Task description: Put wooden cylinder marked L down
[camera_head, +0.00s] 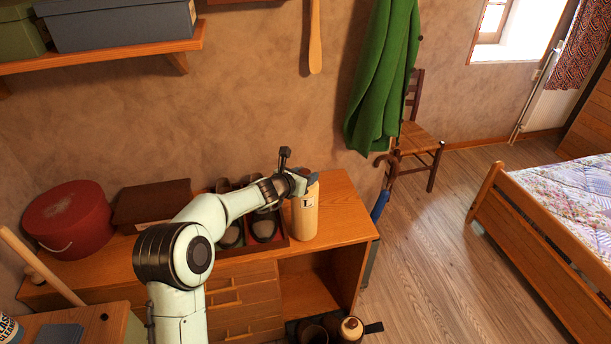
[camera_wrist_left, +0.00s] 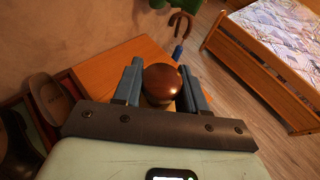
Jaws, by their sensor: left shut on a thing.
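The wooden cylinder marked L (camera_head: 305,214) is pale wood and stands upright at the right part of the wooden cabinet top (camera_head: 345,215). From the head view I cannot tell whether its base touches the top. My left gripper (camera_head: 303,182) is at its upper end, reaching in from the left. In the left wrist view a dark brown rounded knob (camera_wrist_left: 161,83) sits between the two fingers of the left gripper (camera_wrist_left: 163,92), which is shut on the cylinder. The cylinder's lower part is hidden in that view. My right gripper is not in view.
A tray of shoes (camera_head: 263,228) lies just left of the cylinder. A brown box (camera_head: 150,204) and a red round box (camera_head: 68,219) stand farther left. Bare cabinet top lies right of the cylinder. A cane (camera_head: 385,195) stands by the cabinet's right end.

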